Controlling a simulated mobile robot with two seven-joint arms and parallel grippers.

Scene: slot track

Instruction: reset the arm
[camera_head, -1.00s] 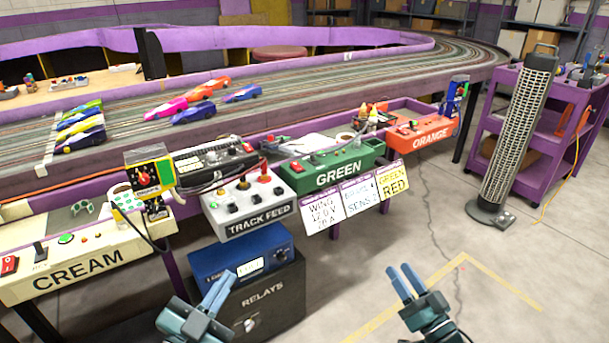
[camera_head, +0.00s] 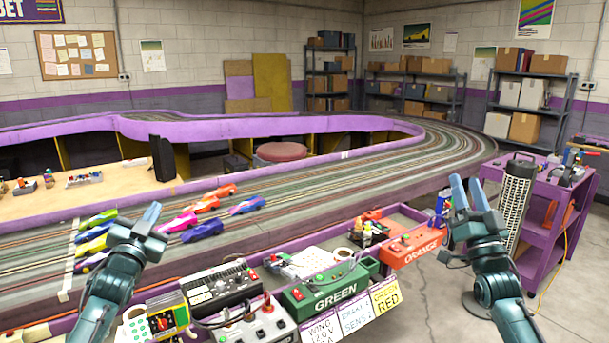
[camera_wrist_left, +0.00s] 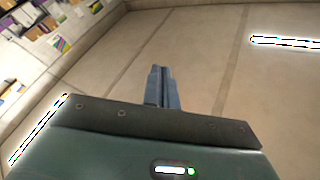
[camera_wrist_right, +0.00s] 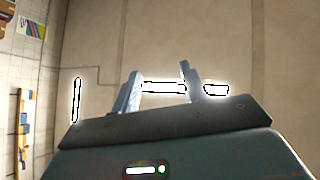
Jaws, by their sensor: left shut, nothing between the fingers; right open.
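My left gripper (camera_head: 152,215) is raised in front of the slot track at the left of the head view, its blue fingers pointing up. In the left wrist view its fingers (camera_wrist_left: 162,88) are together with nothing between them. My right gripper (camera_head: 467,188) is raised at the right, in front of the track's near edge and the tall grille heater. In the right wrist view its fingers (camera_wrist_right: 158,85) are apart and empty. Both wrist views look toward the ceiling and walls.
The slot track (camera_head: 330,195) carries several toy cars (camera_head: 203,230). Below it stand the green box (camera_head: 325,287), the orange box (camera_head: 412,244) and a black meter (camera_head: 222,288). A tall grille heater (camera_head: 513,200) and a purple cart (camera_head: 540,233) are at the right. Floor shows between.

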